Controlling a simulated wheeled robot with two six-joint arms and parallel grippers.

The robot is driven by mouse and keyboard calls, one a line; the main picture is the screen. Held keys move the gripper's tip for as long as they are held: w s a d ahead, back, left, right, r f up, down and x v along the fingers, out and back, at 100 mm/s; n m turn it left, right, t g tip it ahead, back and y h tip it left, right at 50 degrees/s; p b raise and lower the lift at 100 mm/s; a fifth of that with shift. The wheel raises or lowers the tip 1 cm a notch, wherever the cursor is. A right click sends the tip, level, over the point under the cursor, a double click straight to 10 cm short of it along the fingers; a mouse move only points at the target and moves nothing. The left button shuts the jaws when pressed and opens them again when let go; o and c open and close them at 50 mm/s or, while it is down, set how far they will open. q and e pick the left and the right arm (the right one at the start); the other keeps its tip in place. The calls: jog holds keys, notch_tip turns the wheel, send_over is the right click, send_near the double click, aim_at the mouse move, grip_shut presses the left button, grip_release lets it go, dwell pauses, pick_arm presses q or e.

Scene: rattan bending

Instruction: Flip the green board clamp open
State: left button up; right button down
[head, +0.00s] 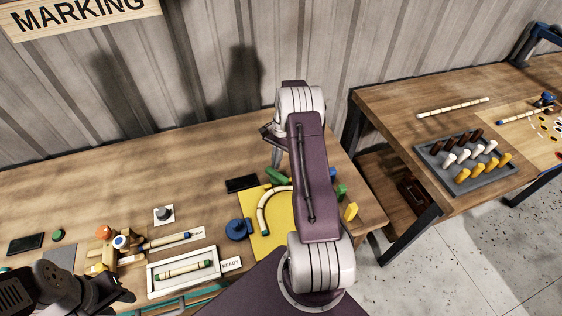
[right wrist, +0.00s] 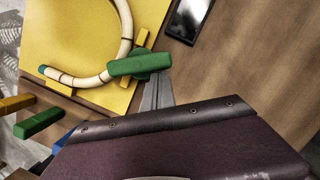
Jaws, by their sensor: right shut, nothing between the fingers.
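The green board clamp (head: 277,175) sits at the back edge of the yellow board (head: 268,239). In the right wrist view the clamp (right wrist: 140,65) is a green bar whose left end reaches the curved cream rattan (right wrist: 127,30). My right gripper (head: 277,158) is just behind the clamp in the head view. In the right wrist view its shut grey fingers (right wrist: 157,92) are close beside the clamp; I cannot tell if they touch. My left gripper (head: 118,294) is at the lower left, away from the board; its jaw opening is unclear.
A blue round piece (head: 238,229) stands left of the board. A dark flat device (head: 242,183) lies behind it. Green (head: 341,190) and yellow (head: 351,211) blocks stand at the right. A white tray (head: 158,291) holds a rattan piece. The back of the table is clear.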

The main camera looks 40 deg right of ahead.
aim_at(267, 170)
jog(key=n, duration=0.2)
jog(key=a+n, duration=0.1)
jog(key=a+n+g, duration=0.1)
jog(key=n, duration=0.1)
jog(key=shift+w+n+h, duration=0.3)
jog(key=shift+w, duration=0.1)
jog(key=n, duration=0.1)
jog(key=a+n, duration=0.1)
jog(key=n, duration=0.2)
jog(key=shift+a+g+h+p, duration=0.25)
jog(key=shift+g+h+p, duration=0.1)
jog(key=shift+g+h, duration=0.05)
jog(key=shift+a, duration=0.15)
jog(key=shift+s+a, duration=0.1)
jog(key=b+v, duration=0.1)
jog(key=v, duration=0.8)
